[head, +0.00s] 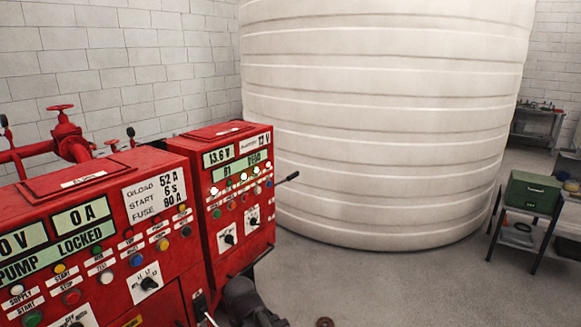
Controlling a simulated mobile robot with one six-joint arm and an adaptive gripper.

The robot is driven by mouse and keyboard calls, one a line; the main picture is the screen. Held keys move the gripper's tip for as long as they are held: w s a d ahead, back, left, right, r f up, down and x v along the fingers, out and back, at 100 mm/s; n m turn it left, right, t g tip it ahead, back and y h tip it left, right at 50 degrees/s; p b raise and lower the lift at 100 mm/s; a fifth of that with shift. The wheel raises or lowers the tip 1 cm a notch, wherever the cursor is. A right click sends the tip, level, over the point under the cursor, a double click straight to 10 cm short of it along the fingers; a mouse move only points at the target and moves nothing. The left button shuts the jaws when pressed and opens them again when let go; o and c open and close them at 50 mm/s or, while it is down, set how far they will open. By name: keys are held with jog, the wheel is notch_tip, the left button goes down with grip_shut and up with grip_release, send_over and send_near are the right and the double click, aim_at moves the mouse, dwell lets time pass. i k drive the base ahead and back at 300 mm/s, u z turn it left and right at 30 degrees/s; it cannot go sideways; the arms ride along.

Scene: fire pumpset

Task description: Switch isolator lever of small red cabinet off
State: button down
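The small red cabinet (212,240) stands left of centre, behind and to the right of a larger red cabinet. Its face has displays, a row of lit lamps, coloured buttons and two black rotary switches on white plates. A black isolator lever (287,179) sticks out from its right side, sloping up to the right, with a thicker grip at its end. The lever's mount on the cabinet side is hidden from this angle. Nothing is touching the lever. My gripper is not recognisable in the head view.
The larger red cabinet (172,285) fills the lower left, with another handle (203,308) low on its right edge. A dark rounded object (245,300) sits low in front. A big white tank (385,120) stands behind. A green box (530,192) rests on a bench at right. Open floor lies between.

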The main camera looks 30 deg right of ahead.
aim_at(297, 173)
jog(key=z, duration=0.25)
jog(key=i, duration=0.95)
jog(key=z, duration=0.6)
